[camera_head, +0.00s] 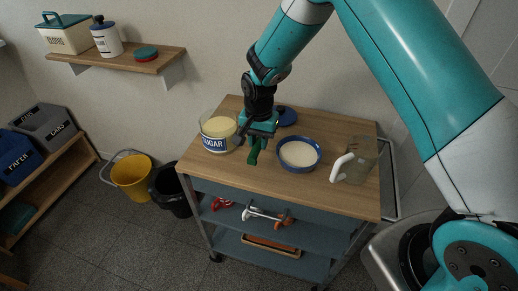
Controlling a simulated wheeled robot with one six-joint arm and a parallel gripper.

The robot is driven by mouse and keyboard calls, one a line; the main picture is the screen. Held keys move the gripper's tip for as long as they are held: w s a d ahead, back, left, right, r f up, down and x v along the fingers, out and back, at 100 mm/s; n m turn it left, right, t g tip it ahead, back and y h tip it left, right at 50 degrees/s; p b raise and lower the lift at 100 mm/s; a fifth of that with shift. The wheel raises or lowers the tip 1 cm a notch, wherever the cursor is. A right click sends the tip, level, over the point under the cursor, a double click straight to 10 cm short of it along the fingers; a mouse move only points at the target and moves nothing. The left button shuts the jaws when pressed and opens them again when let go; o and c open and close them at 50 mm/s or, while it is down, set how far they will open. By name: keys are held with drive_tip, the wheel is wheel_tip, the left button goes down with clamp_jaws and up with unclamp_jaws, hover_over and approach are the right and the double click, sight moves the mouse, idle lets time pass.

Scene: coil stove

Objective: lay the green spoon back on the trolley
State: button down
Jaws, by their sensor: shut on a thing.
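My gripper (257,138) is shut on the green spoon (253,155), just over the trolley's wooden top. The dark green spoon shows as a short piece pointing down below the jaws; the rest of it is hidden by the gripper. I cannot tell whether its lower end touches the wood. The trolley (224,168) has a light wooden top and blue-grey lower shelves. The spoon is between the sugar jar and the blue bowl in the picture.
The sugar jar (218,142) is left of my gripper, the blue bowl (299,167) right of it. A jug (355,160) stands at the right and a dark blue disc (287,116) behind. The front left of the wooden top is clear.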

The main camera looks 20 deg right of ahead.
drive_tip(key=shift+f+p, duration=0.4)
drive_tip(key=shift+f, duration=2.15)
drive_tip(key=shift+f, duration=0.1)
drive_tip(key=c, duration=0.9)
unclamp_jaws()
drive_tip(key=shift+c, duration=0.2)
wheel_tip(320, 180, up, 11)
drive_tip(key=b, duration=0.3)
drive_tip(key=shift+d+r, duration=0.1)
drive_tip(key=shift+r, duration=0.1)
wheel_tip(320, 180, up, 5)
drive_tip(key=n, duration=0.2)
hover_over(259, 161)
drive_tip(key=s, duration=0.3)
drive_tip(key=s+a+r+n+y, duration=0.25)
drive_tip(key=s+r+n, duration=0.35)
drive_tip(key=s+r, duration=0.45)
drive_tip(key=s+r+n+y, duration=0.1)
drive_tip(key=s+n, duration=0.5)
drive_tip(key=s, duration=0.9)
drive_tip(key=shift+a+r, duration=0.3)
drive_tip(key=shift+r, duration=0.1)
